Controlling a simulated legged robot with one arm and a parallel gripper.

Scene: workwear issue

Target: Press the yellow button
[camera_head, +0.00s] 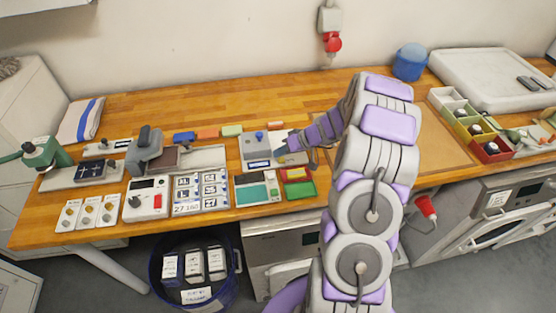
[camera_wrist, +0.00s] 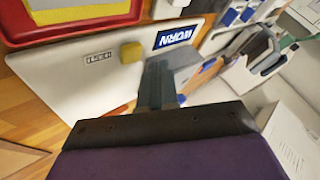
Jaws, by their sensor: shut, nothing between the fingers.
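The yellow button (camera_wrist: 131,52) is a small square block on a pale panel (camera_wrist: 75,85) in the wrist view. A blue-and-white label reading "WORN" (camera_wrist: 174,38) is beside it. My gripper (camera_wrist: 158,68) is shut and empty, its fingertips just right of the button and slightly below it in the picture. A small gap shows between them; I cannot tell the height of the tips above the panel. In the head view my gripper (camera_head: 284,151) is over the right part of a grey device with a blue knob (camera_head: 259,135), and the arm hides part of it.
Red and green trays (camera_head: 299,188) lie in front of the device, and a teal-faced unit (camera_head: 257,188) to their left. A red-rimmed tray (camera_wrist: 75,22) shows in the wrist view. Clear wooden bench (camera_head: 240,105) lies behind. Sorting bins (camera_head: 468,128) stand at right.

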